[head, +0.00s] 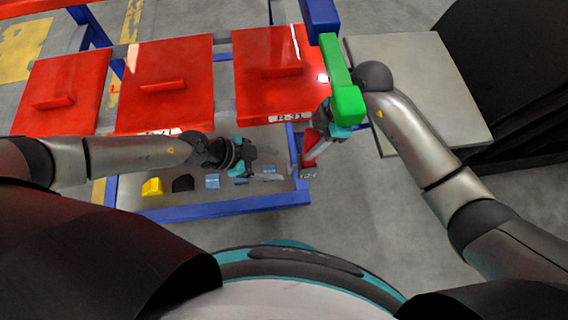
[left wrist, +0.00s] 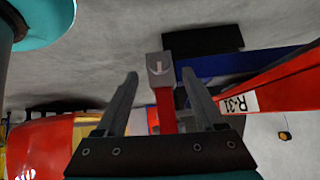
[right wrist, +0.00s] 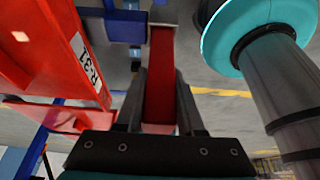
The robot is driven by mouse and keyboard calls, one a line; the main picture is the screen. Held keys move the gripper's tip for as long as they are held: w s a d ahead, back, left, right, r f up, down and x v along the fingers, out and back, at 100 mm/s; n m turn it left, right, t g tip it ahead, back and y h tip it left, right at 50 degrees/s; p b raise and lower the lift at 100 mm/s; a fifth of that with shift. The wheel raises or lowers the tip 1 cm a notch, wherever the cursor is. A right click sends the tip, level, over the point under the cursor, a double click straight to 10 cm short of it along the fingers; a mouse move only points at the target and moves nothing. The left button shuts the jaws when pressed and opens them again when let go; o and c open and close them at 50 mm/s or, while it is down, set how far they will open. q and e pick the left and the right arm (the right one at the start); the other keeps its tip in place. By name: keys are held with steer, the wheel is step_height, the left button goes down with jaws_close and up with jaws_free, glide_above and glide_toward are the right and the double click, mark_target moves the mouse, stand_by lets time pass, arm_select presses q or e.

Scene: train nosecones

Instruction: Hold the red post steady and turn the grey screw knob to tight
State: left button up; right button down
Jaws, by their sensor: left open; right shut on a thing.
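The red post (head: 310,147) stands at the right end of the blue frame in the head view. My right gripper (head: 318,136) is shut on the post, which runs between its fingers in the right wrist view (right wrist: 160,75). The grey screw knob (head: 308,174) is at the post's near end. In the left wrist view the knob (left wrist: 160,68) shows a light mark on its face, with the post behind it. My left gripper (head: 279,164) is open to the left of the knob. Its fingertips point at the knob, one on either side in the wrist view, with visible gaps.
Red panels (head: 165,85) with handles lie behind. Below them a grey shelf with a blue front rail (head: 220,210) carries a yellow block (head: 152,187), a black block (head: 183,183) and small blue blocks. A green bar (head: 342,85) rises close beside my right gripper. A grey table (head: 430,85) is at right.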

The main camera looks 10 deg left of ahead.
mark_target(292, 167)
arm_select(q)
steer(key=shift+x, duration=2.2)
jaws_close()
